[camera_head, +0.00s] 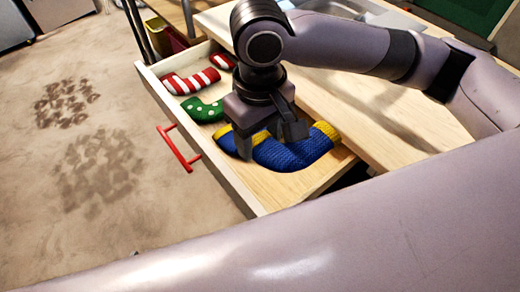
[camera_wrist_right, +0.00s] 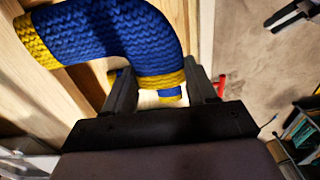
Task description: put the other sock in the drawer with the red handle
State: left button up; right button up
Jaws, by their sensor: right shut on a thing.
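The drawer with the red handle (camera_head: 225,180) is pulled open in the head view. Its red handle (camera_head: 178,148) also shows in the wrist view (camera_wrist_right: 221,86). A blue knitted sock with yellow ends (camera_head: 290,154) lies at the drawer's near end, over its floor. My right gripper (camera_head: 268,140) points down into the drawer and is shut on this sock. In the wrist view the sock (camera_wrist_right: 110,28) curves into the jaws (camera_wrist_right: 163,88), one finger on each side of its yellow band. Whether a second blue sock lies underneath is unclear. My left gripper is not in view.
A green sock with white dots (camera_head: 203,110) and a red-and-white striped sock (camera_head: 190,82) lie farther back in the drawer. Another striped piece (camera_head: 222,61) lies behind them. A wooden worktop (camera_head: 345,115) borders the drawer's right side. The floor (camera_head: 60,190) at left is open.

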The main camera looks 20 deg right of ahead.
notch_tip(320, 180, down, 4)
jog(key=shift+f+b, duration=0.1)
jog(key=shift+b, duration=0.3)
jog(key=shift+f+p, duration=0.35)
jog(key=shift+f, duration=0.2)
jog(key=o, duration=1)
jog(key=shift+o, duration=0.2)
jog(key=shift+r, duration=0.1)
jog(key=shift+r+b, duration=0.25)
jog(key=shift+b, duration=0.05)
notch_tip(320, 180, up, 13)
jog(key=shift+f+p, duration=0.2)
jog(key=shift+p, duration=0.95)
